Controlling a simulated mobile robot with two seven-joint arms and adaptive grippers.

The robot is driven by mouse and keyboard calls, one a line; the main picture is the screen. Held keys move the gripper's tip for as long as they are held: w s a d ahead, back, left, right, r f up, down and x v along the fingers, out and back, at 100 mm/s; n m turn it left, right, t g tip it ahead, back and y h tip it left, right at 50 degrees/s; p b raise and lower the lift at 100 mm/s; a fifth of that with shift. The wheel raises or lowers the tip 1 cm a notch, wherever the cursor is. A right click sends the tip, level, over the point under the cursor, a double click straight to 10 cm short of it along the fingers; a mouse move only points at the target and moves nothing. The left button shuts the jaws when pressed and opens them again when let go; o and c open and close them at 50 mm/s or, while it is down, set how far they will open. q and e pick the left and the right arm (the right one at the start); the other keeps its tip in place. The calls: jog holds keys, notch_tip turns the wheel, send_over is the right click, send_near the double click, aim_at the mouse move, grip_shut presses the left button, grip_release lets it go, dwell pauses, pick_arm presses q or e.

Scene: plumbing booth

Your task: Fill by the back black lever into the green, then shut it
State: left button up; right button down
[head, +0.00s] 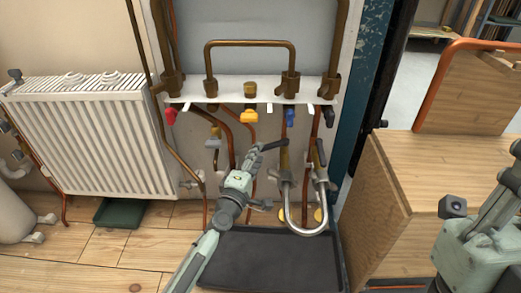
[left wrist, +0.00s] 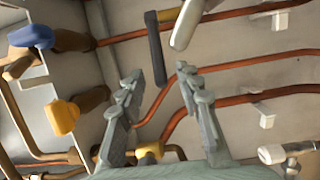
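Two black levers sit low on the pipework in the head view: one (head: 274,145) by my left gripper, the other (head: 320,152) to its right. A curved silver hose (head: 306,232) hangs below them. My left gripper (head: 259,150) is at the left lever; it also shows in the left wrist view (left wrist: 158,74). There its fingers are apart, with a black lever (left wrist: 155,58) beyond and between the tips. I cannot tell whether they touch it. No gauge with a green zone is clear to me. My right arm is at the lower right; its gripper does not show.
A white rail above carries red (head: 171,116), yellow (head: 249,116), blue (head: 290,118) and black (head: 329,117) valve handles. Copper pipes run close around my left gripper. A dark tray (head: 265,262) lies below. A radiator (head: 90,140) is left, a wooden box (head: 450,165) right.

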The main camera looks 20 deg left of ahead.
pick_arm(q)
jog(key=s, duration=0.8)
jog(key=shift+s, duration=0.2)
jog(key=shift+a, duration=0.1)
